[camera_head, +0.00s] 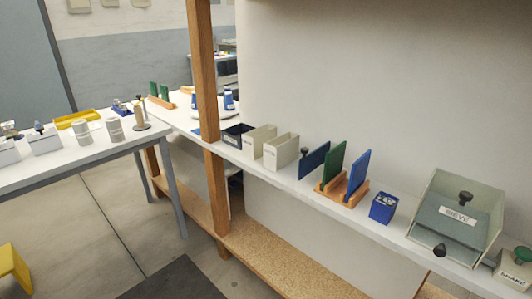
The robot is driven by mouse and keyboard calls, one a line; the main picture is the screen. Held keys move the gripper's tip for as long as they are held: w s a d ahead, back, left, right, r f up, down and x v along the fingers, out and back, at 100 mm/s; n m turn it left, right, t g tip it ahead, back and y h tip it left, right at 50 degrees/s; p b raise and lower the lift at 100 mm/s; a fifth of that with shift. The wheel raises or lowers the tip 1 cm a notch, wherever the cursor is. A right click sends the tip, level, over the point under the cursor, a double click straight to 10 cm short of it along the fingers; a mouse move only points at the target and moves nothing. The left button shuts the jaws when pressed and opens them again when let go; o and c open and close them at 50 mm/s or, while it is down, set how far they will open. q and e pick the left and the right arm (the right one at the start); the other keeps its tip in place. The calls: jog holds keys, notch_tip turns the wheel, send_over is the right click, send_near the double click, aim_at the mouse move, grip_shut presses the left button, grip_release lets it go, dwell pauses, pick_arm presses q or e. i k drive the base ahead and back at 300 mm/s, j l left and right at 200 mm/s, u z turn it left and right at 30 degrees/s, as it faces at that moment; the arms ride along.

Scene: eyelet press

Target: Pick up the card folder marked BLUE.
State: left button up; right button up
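Three thin upright panels that look like card folders stand on the white shelf right of centre. One is dark navy (313,161), one is green (333,164) and one is bright blue (357,178). The green and bright blue ones stand in a wooden rack (328,193). The navy one stands just left of the rack; I cannot tell whether the rack holds it. No marking is readable on any of them, so I cannot tell which is marked BLUE. Neither of my grippers is in view.
A small blue box (383,208) stands right of the rack, then a clear bin marked SIEVE (455,226). Cream bins (281,151) and a dark tray (237,135) stand left. A wooden post (206,110) rises in front of the shelf. Another white table (70,157) is left.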

aim_at(253, 141)
jog(key=z, duration=0.3)
jog(key=i+j+z, duration=0.15)
jog(key=z, duration=0.25)
jog(key=i+j+z, duration=0.1)
jog(key=z, duration=0.25)
jog(key=j+z, duration=0.25)
jog(key=z, duration=0.15)
jog(key=i+j+z, duration=0.2)
jog(key=j, duration=0.3)
jog(key=j+z, duration=0.2)
jog(key=j, duration=0.3)
